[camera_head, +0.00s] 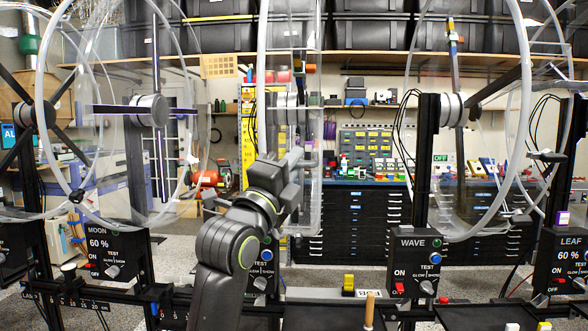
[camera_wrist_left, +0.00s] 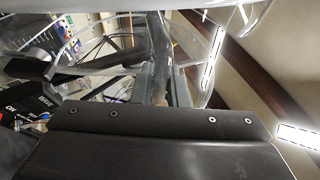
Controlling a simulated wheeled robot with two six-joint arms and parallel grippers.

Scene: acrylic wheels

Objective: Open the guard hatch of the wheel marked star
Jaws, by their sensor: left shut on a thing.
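The middle wheel (camera_head: 262,60) stands nearly edge-on between the wheels marked MOON and WAVE. Its control box (camera_head: 265,265) is partly behind my left arm, and its name is hidden, so I cannot read a star mark. A clear guard (camera_head: 313,205) stands along its right side. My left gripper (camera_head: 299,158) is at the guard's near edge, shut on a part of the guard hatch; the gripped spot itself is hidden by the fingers. In the left wrist view my dark gripper body fills the bottom, with clear wheel rims beyond it. My right gripper is not in view.
The MOON box (camera_head: 104,255) is left; the WAVE box (camera_head: 414,262) and LEAF box (camera_head: 566,265) are right, with large clear wheels above. A wooden peg (camera_head: 369,310) stands at the front. A black drawer cabinet (camera_head: 350,225) is behind.

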